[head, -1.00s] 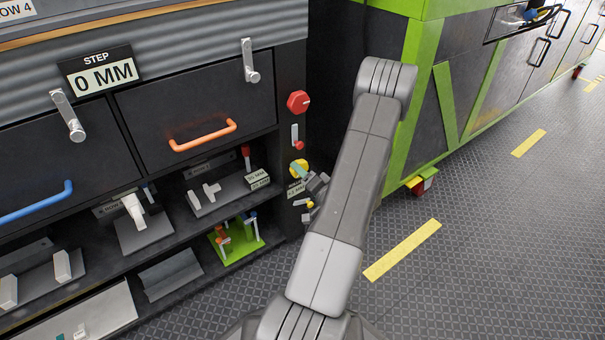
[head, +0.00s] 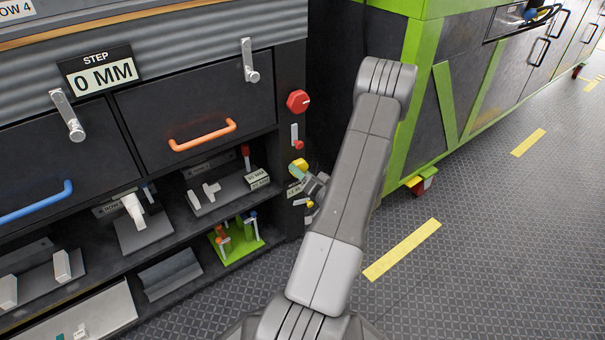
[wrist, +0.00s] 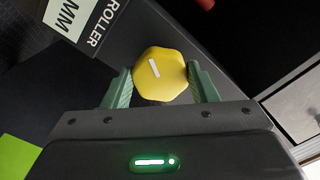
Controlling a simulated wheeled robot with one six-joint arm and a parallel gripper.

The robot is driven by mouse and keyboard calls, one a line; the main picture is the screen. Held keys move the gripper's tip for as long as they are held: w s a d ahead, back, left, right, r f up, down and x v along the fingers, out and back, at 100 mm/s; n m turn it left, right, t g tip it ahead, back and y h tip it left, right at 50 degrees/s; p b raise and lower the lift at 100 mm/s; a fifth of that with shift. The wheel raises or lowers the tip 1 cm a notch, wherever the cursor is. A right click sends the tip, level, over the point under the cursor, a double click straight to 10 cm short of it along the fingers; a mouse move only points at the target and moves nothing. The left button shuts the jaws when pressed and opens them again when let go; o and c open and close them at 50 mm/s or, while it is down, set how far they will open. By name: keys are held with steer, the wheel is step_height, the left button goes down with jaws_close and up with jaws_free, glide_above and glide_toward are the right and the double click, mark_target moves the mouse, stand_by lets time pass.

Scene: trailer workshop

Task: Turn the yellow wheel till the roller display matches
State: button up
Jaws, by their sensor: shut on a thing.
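The yellow wheel (wrist: 160,74) sits on the cabinet's narrow front post, with a white mark on its face. In the wrist view my gripper (wrist: 160,85) has its two green fingers on either side of the wheel, shut on it. In the head view the wheel (head: 299,165) is partly covered by my gripper (head: 298,173). The roller display (wrist: 75,15) shows at the top left of the wrist view with "ROLLER" and "MM"; its number is cut off. In the head view the display (head: 294,190) is small and partly hidden, so I cannot read it.
A red knob (head: 298,101) and a small red-tipped switch (head: 296,137) are above the wheel on the same post. A sign (head: 99,74) reads "STEP 0 MM". An orange drawer handle (head: 203,136) sticks out to the left. A green-framed cabinet (head: 425,80) stands to the right.

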steer(key=o, duration=1)
steer(key=p+v, duration=0.3)
steer(key=v, duration=1)
steer(key=shift+s+d, duration=0.25)
steer(key=shift+s, duration=0.1)
steer(key=shift+w, duration=0.1)
steer(key=b+x, duration=0.3)
steer(key=x, duration=1)
steer(key=shift+w+a, duration=0.25)
